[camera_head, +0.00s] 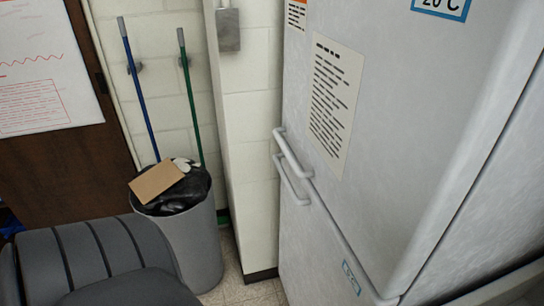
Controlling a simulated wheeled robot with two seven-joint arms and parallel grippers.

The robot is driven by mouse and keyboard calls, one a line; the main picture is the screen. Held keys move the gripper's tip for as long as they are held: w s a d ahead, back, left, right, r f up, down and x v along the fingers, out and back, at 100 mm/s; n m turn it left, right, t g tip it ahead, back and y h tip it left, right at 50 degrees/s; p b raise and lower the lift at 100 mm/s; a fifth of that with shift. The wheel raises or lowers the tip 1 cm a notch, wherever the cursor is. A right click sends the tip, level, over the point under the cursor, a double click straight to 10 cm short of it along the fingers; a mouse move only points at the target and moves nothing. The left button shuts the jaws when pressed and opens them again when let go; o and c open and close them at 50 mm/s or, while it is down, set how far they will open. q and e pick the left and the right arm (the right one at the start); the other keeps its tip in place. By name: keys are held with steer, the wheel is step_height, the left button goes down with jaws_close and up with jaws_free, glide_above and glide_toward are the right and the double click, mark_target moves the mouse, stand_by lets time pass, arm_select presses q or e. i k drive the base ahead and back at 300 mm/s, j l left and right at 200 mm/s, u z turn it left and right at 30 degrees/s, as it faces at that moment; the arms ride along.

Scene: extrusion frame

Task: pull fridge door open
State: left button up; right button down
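The fridge (385,130) is tall and pale grey-white and fills the right half of the head view. Its upper door and lower door (310,245) meet at a slanting seam, and both look shut. The upper handle (293,153) is a pale bar at the upper door's lower left edge. The lower handle (289,182) is a similar bar just below it, at the top left of the lower door. Neither of my grippers shows in this view, and nothing touches the handles.
A grey bin (195,245) with a black liner and cardboard (157,182) stands left of the fridge. Blue and green poles lean behind it. A dark grey ribbed form (85,255), perhaps a padded chair, fills the lower left. A little floor (232,270) shows between bin and fridge.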

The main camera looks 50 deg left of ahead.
mark_target(318, 266)
steer(key=u, duration=1.1)
